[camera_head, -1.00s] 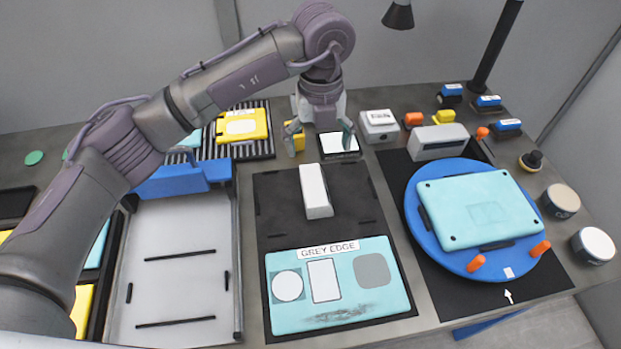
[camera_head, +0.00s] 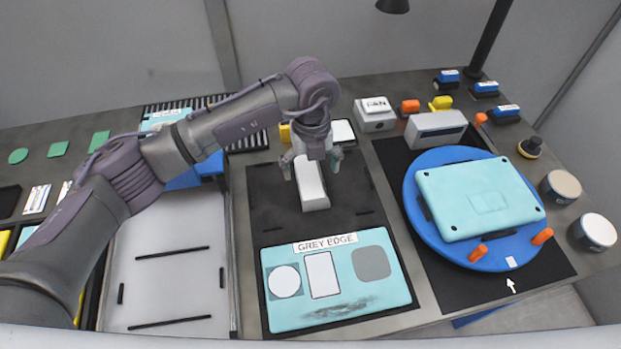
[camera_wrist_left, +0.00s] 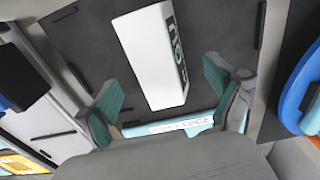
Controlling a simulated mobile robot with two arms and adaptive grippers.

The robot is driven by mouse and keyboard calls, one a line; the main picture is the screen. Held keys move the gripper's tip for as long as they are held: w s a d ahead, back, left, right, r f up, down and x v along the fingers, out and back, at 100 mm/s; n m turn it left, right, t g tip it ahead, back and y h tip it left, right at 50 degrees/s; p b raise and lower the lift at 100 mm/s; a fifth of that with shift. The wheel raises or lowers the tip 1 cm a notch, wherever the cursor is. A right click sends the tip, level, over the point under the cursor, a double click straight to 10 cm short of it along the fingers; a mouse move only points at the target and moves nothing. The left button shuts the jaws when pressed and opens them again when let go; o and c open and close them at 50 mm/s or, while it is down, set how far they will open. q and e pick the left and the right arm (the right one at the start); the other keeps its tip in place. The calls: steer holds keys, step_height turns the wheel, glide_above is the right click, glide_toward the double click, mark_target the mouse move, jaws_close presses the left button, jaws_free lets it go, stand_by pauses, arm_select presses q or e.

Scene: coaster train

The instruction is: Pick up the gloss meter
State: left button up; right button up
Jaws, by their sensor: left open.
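A long white block (camera_head: 313,194), which I take to be the gloss meter, lies on the dark mat (camera_head: 262,205) behind the teal panel marked GREY EDGE (camera_head: 335,288). In the left wrist view the block (camera_wrist_left: 148,50) shows dark lettering on one side that I cannot read surely. My left gripper (camera_head: 311,166) is open above the block's far part, fingers pointing down on either side of it. In the left wrist view the gripper's green-padded fingers (camera_wrist_left: 165,88) are apart, with the block's near end between them. I cannot tell its height. My right gripper is out of view.
A blue turntable (camera_head: 413,205) with a teal panel (camera_head: 480,198) stands to the right. A white-grey box (camera_head: 436,130) and a small white box (camera_head: 375,112) stand behind. A pale tray (camera_head: 170,270) lies left, under my arm.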

mark_target(312, 175)
arm_select(q)
step_height(312, 175, down, 4)
steer(key=shift+w+r+p, duration=0.15)
steer(key=shift+r+p, duration=0.05)
steer(key=shift+p, duration=0.6)
steer(key=shift+f, duration=0.65)
steer(key=c, duration=1.5)
steer(key=shift+w+r, duration=0.1)
steer(key=shift+c, duration=1)
steer(key=shift+r, duration=0.1)
